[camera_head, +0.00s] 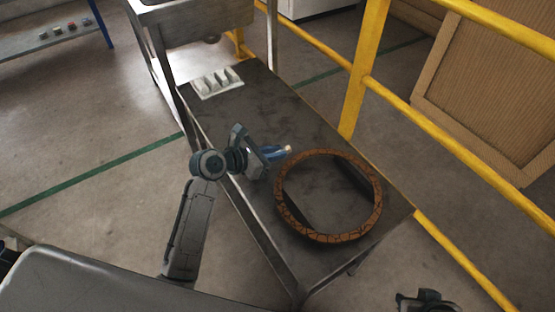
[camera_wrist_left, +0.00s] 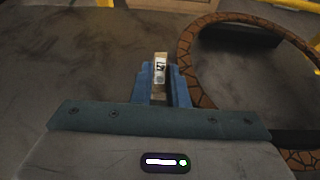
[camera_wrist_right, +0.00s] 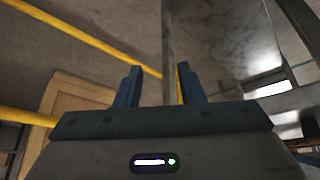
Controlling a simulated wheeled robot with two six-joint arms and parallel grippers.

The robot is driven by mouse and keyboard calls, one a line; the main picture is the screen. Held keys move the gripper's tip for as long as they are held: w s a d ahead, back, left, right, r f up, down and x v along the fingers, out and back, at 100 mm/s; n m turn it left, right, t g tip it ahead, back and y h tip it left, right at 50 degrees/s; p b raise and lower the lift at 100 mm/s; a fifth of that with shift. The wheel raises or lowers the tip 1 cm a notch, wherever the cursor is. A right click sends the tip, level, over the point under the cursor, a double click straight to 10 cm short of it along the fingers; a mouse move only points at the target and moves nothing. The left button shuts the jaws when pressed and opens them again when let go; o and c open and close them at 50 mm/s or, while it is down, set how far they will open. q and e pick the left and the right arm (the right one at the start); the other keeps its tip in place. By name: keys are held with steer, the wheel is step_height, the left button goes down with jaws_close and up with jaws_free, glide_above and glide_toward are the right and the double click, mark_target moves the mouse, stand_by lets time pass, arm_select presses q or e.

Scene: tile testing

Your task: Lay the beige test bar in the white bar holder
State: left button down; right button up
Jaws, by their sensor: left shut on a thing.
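My left gripper (camera_head: 276,154) is over the dark bench, just left of the brown ring. It is shut on the beige test bar (camera_head: 288,149); the bar's end sticks out past the blue fingers. In the left wrist view the bar (camera_wrist_left: 160,68) has a pale, dark-marked label and stands between the fingertips (camera_wrist_left: 160,82). The white bar holder (camera_head: 216,82), with several ridges, lies at the far left end of the bench, apart from the gripper. My right gripper (camera_wrist_right: 157,85) is open and empty in its wrist view; only a part of that arm shows at the head view's bottom right.
A large brown cracked-pattern ring (camera_head: 377,192) lies on the near part of the bench (camera_head: 300,118). The bench top between ring and holder is clear. A yellow railing (camera_head: 358,80) runs along the bench's right side. A metal sink unit (camera_head: 205,25) stands beyond the holder.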

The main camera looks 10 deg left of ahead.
mark_target(277, 164)
arm_select(q)
steer(key=shift+w+d, duration=0.3)
steer(key=shift+w, duration=0.1)
steer(key=shift+f, duration=0.25)
steer(key=shift+f+b, duration=0.55)
steer(key=shift+f, duration=1)
steer(key=c, duration=1.4)
jaws_free()
steer(key=shift+f, duration=0.1)
